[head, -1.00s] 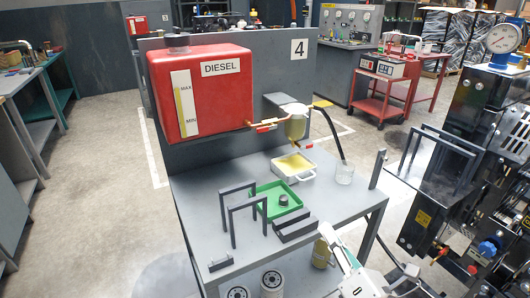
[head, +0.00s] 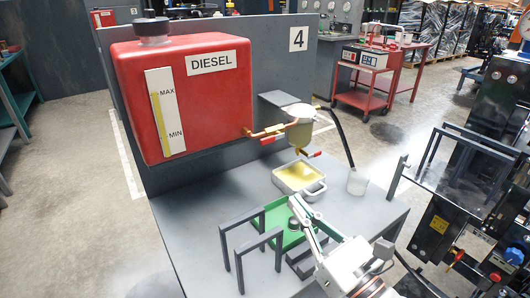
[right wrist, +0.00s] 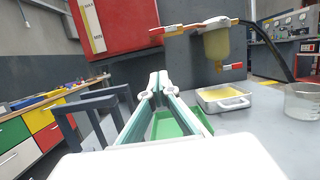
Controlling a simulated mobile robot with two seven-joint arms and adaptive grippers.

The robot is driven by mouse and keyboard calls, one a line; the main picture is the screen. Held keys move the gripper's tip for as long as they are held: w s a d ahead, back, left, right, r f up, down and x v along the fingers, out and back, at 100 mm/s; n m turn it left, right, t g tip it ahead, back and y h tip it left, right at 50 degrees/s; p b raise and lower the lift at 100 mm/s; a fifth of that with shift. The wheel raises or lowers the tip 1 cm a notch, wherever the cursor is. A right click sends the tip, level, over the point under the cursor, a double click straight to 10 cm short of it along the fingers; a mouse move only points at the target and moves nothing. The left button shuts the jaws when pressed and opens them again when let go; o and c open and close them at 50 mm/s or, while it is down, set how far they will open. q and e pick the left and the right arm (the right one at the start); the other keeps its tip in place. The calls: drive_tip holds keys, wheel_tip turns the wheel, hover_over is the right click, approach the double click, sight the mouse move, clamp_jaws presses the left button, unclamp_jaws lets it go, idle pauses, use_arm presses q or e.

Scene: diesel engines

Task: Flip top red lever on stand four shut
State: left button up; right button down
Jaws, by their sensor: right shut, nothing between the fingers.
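The top red lever (head: 267,140) sits on the brass pipe between the red DIESEL tank (head: 190,90) and the filter bowl (head: 299,134), lying roughly along the pipe. In the right wrist view the top red lever (right wrist: 157,31) is at upper middle. A second red lever (head: 312,155) is under the bowl. The stand's panel bears the number 4 (head: 298,39). My right gripper (head: 298,207) is shut and empty over the green tray, below and apart from the top lever. In the wrist view its fingers (right wrist: 158,78) point toward the stand. My left gripper is out of view.
On the grey bench (head: 195,215) are a green tray (head: 272,216), dark upright frames (head: 245,238), a white dish (head: 299,178) of yellow liquid and a clear beaker (head: 357,182). A black hose (head: 343,137) hangs behind. A dark engine unit (head: 465,200) stands at right.

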sight(271, 137)
idle(0.4)
drive_tip(key=w+a+r+p, duration=0.2)
drive_tip(key=w+a+r, duration=0.3)
drive_tip(key=w, duration=0.3)
drive_tip(key=shift+a+r, duration=0.2)
drive_tip(key=shift+r, duration=0.5)
